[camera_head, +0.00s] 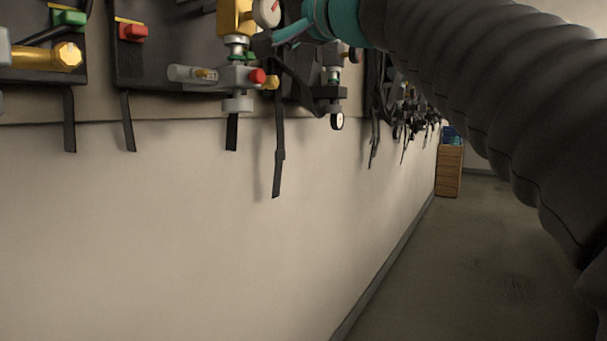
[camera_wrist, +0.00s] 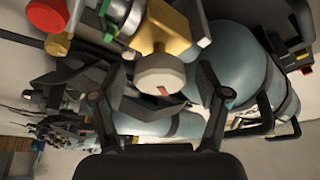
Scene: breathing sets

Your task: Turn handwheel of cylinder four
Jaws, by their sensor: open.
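My gripper (camera_wrist: 163,72) is open in the wrist view, with one dark finger on each side of a round pale dial with a red mark (camera_wrist: 160,76). I cannot tell whether the fingers touch anything. The dial sits on a yellow valve block (camera_wrist: 172,30), also seen at the top of the head view (camera_head: 236,18). Grey-blue cylinders (camera_wrist: 146,118) lie behind the fingers in the wrist view. I cannot make out which is cylinder four, and its handwheel is not clearly identifiable. In the head view my gripper is mostly hidden among dark parts below my teal wrist.
A red knob (camera_wrist: 48,14) shows at the upper left of the wrist view. Dark backplates with hanging straps (camera_head: 278,170) line the pale wall (camera_head: 180,230). More breathing sets (camera_head: 410,112) hang farther along. A wooden cabinet (camera_head: 449,170) stands at the far end. The floor (camera_head: 450,270) is clear.

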